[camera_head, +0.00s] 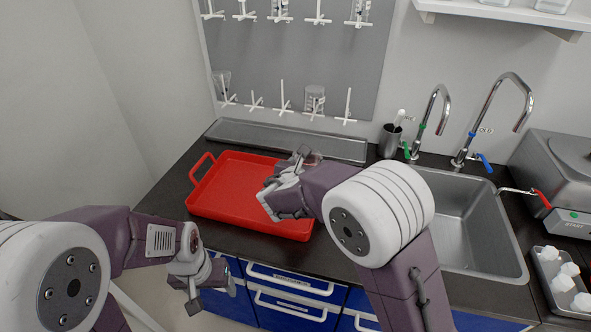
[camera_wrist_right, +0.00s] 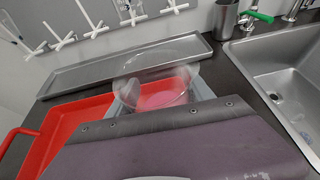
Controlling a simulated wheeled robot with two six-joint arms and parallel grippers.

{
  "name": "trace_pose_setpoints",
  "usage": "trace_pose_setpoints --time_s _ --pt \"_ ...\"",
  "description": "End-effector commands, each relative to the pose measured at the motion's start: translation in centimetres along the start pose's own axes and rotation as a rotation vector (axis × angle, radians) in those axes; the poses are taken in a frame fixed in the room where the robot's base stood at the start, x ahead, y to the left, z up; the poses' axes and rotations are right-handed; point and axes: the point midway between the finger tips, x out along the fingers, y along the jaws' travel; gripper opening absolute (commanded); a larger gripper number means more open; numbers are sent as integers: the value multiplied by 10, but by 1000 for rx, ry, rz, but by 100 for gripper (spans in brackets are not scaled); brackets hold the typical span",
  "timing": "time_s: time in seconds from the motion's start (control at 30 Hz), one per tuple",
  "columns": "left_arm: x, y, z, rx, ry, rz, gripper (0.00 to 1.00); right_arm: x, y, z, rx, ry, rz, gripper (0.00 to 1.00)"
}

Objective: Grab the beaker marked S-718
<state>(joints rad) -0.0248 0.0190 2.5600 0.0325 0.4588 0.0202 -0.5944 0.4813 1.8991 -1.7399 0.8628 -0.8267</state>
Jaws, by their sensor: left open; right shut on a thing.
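A clear glass beaker (camera_wrist_right: 158,92) is held in my right gripper, over or near the red tray; no marking on it can be read. In the head view its rim (camera_head: 313,158) shows just beyond the right gripper (camera_head: 300,162), and my wrist hides most of it. The gripper's jaws are largely hidden in the right wrist view. My left gripper (camera_head: 208,287) is open and empty, low in front of the counter. Other glassware hangs on the pegboard, including a beaker (camera_head: 315,97) on the lower row of pegs; its marking is too small to read.
The red tray (camera_head: 225,172) lies on the dark counter, with no contents showing. A grey trough (camera_head: 245,132) runs below the pegboard (camera_head: 295,60). To the right are a metal cup (camera_head: 389,141), the sink (camera_head: 480,225), two taps, a grey machine (camera_head: 560,165) and a small tray of white items (camera_head: 562,283).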

Motion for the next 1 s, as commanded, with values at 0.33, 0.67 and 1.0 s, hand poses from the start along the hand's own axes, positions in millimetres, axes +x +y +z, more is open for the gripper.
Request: trace_pose_setpoints --time_s 0.33,0.67,1.0 --pt "0 0 0 0 0 0 69 0 -38 26 1 -2 -1 12" --pt "0 0 0 0 0 0 69 0 -55 37 1 -1 -1 12" --pt "0 0 0 0 0 0 69 0 -58 40 0 -1 0 12"
